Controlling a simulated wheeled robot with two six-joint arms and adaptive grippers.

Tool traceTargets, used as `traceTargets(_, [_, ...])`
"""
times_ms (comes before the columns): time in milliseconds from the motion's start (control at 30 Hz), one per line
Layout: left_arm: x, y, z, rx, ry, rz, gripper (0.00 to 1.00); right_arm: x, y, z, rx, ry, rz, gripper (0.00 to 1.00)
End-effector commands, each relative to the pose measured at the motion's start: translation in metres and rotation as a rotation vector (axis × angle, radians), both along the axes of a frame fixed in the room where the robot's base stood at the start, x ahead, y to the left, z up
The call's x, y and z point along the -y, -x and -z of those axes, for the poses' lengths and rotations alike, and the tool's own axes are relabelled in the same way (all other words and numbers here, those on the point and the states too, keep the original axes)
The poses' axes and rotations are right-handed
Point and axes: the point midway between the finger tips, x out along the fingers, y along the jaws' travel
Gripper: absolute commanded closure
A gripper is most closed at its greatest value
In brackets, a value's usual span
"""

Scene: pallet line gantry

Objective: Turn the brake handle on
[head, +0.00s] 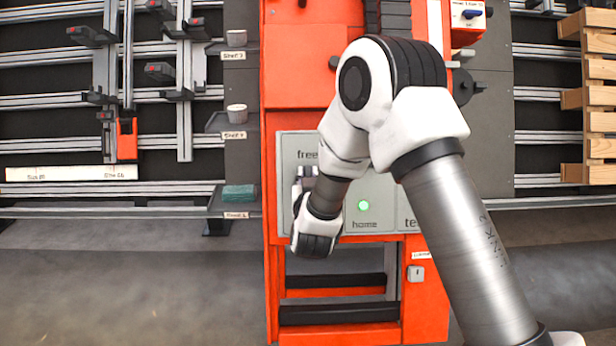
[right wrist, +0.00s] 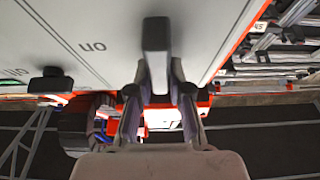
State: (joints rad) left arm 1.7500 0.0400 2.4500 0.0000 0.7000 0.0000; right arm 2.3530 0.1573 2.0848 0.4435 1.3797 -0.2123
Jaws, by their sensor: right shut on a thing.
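The brake handle (right wrist: 156,36) is a dark grey upright bar on the light grey panel in the right wrist view. An upside-down "on" label stands beside it on the panel. My right gripper (right wrist: 157,82) has its two fingers closed on the near end of this handle. In the head view my right gripper (head: 306,176) is at the left part of the light grey panel (head: 380,188), under the word "free". My wrist and arm hide most of the handle there. My left gripper is in neither view.
A second dark knob (right wrist: 50,82) stands out from the panel in the right wrist view. A green lamp (head: 364,205) glows above "home".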

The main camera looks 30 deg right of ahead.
Motion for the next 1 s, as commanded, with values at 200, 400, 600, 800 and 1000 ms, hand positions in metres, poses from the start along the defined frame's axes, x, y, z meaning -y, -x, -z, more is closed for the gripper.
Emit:
traceTargets(200, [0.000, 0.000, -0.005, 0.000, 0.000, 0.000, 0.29, 0.000, 0.000, -0.001, -0.013, 0.020, -0.012, 1.00])
traceTargets(400, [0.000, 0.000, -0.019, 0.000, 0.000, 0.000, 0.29, -0.001, 0.000, -0.003, -0.052, 0.082, -0.051, 1.00])
traceTargets(600, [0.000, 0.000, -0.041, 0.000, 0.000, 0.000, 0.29, -0.003, -0.001, -0.005, -0.120, 0.192, -0.119, 1.00])
traceTargets(800, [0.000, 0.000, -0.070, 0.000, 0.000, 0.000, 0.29, -0.005, -0.002, -0.006, -0.205, 0.331, -0.206, 1.00])
traceTargets(1000, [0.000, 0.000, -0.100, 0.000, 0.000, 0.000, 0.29, -0.008, -0.003, -0.005, -0.293, 0.475, -0.296, 1.00])
